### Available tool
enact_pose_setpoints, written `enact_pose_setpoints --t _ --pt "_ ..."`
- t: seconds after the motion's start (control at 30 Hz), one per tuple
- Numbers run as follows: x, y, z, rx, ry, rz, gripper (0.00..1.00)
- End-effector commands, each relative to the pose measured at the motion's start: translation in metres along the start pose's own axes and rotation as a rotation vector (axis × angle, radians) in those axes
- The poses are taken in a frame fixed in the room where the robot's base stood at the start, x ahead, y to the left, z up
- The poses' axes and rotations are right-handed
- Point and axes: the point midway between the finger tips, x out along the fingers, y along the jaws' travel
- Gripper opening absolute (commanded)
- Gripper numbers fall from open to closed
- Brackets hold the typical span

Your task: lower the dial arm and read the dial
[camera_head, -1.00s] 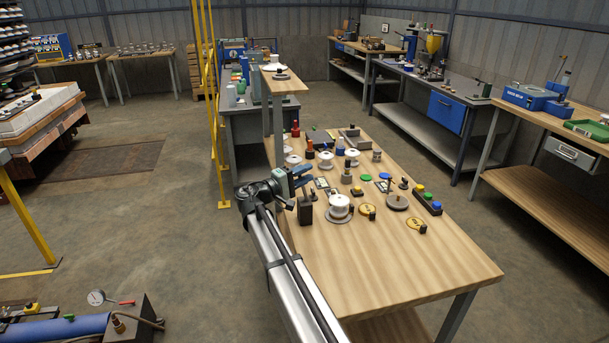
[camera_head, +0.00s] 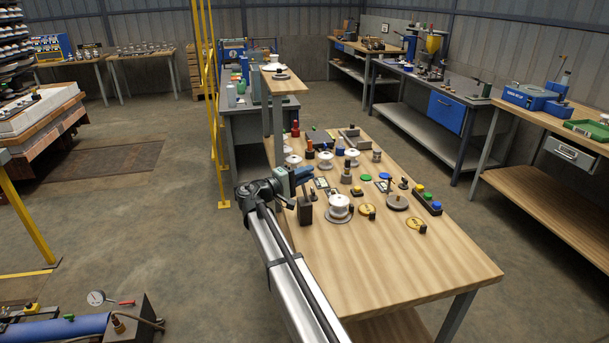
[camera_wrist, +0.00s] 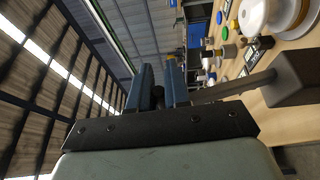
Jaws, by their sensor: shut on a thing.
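My gripper (camera_head: 304,176) is at the left edge of the wooden bench, just above a dark grey block (camera_head: 305,213). In the wrist view its two blue fingers (camera_wrist: 160,88) are close together around a small dark piece (camera_wrist: 158,97), mostly hidden between them. A grey bar (camera_wrist: 235,88) runs from the block (camera_wrist: 296,78) towards the fingers. It looks like the dial arm, but its joint with the held piece is hidden. I cannot make out a dial face or reading on the block.
White spools (camera_head: 339,206), a round grey base with a post (camera_head: 397,201), a button box (camera_head: 427,201) and yellow discs (camera_head: 415,223) stand right of the block. The front of the bench (camera_head: 400,265) is clear. A raised wooden shelf (camera_head: 283,85) stands behind my gripper.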

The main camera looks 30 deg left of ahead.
Motion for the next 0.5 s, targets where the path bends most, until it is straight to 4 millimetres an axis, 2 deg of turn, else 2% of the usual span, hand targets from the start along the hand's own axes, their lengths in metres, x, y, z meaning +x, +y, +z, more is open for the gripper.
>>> enact_pose_setpoints --t 0.27,0.5 --pt "0.019 0.001 0.008 0.066 -0.003 -0.154 0.0" --pt "0.044 -0.005 0.019 0.151 -0.005 -0.359 0.0"
